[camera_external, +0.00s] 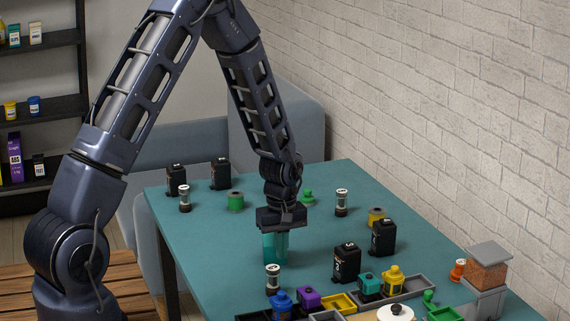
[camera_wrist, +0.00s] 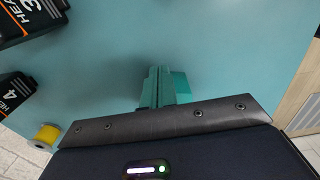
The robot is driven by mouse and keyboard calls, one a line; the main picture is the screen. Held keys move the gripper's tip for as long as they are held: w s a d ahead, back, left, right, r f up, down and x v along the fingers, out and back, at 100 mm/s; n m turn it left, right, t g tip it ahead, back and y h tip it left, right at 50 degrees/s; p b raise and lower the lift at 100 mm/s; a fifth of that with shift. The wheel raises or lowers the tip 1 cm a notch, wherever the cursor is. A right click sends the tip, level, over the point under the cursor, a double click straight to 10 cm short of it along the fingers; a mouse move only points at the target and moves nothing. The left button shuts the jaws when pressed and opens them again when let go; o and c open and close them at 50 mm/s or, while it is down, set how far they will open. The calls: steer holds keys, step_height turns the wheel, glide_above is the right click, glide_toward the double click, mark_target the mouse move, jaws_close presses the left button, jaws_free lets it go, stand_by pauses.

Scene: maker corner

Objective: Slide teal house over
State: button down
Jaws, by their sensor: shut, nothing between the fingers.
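My gripper (camera_external: 275,262) points straight down over the middle of the teal table, its teal fingers shut together and empty. The fingertips are close to the tabletop; I cannot tell if they touch it. In the wrist view the fingers (camera_wrist: 165,88) stick out past the dark palm edge. A small teal piece (camera_external: 370,283), which looks like the teal house, stands at the tray row near the front, to the right of and nearer the camera than my gripper, apart from it. Its lower part is hard to make out. It does not show in the wrist view.
Black cartridges (camera_external: 346,262) (camera_wrist: 28,18) stand between my gripper and the right side. A silver-and-black jar (camera_external: 272,279) stands just in front. Blue (camera_external: 281,304), purple (camera_external: 308,297) and yellow (camera_external: 393,279) pieces flank the teal one. The table's left middle is clear.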

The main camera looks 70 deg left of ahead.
steer(key=shift+a, duration=0.2)
steer(key=a, duration=2)
steer(key=shift+a, duration=0.25)
steer(key=shift+d, duration=0.1)
